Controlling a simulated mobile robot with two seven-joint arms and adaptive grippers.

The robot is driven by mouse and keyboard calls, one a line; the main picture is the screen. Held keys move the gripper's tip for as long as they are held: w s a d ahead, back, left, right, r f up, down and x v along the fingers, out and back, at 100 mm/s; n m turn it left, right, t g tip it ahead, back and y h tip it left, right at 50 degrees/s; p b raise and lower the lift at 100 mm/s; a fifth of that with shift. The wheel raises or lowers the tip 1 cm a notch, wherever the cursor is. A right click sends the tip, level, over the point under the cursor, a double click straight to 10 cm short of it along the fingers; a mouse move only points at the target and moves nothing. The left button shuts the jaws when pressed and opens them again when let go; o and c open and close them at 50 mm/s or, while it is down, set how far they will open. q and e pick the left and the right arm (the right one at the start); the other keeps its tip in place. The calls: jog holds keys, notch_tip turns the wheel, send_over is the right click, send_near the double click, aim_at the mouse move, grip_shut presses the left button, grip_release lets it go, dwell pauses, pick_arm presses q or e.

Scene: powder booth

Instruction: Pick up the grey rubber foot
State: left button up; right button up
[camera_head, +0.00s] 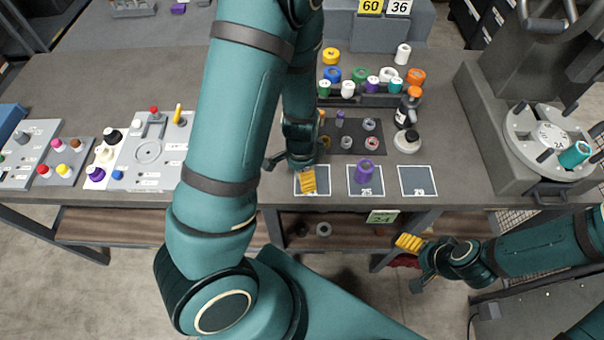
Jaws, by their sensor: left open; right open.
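Small parts lie on a dark mat (381,131) in the middle of the bench. Among them are a grey ring-like part (369,124) and a small grey part (346,142); I cannot tell for sure whether either is the grey rubber foot. My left gripper (289,172) is open, with a yellow finger pad over the left numbered card (325,172), just front-left of the mat. It appears empty. My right gripper (413,263) is open and empty, off the front edge of the bench, at lower right. My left arm hides part of the bench left of the mat.
A purple spool (364,172) stands on the card marked 25; the card marked 29 (418,181) is bare. A bottle (407,108) and a white-topped round jar (407,141) stand right of the mat. A rack of coloured spools (372,99) is behind. A grey machine (482,130) is at right.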

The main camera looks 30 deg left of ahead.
pick_arm(q)
jog(key=shift+f, duration=0.3)
jog(key=shift+c, duration=0.3)
jog(key=c, duration=1)
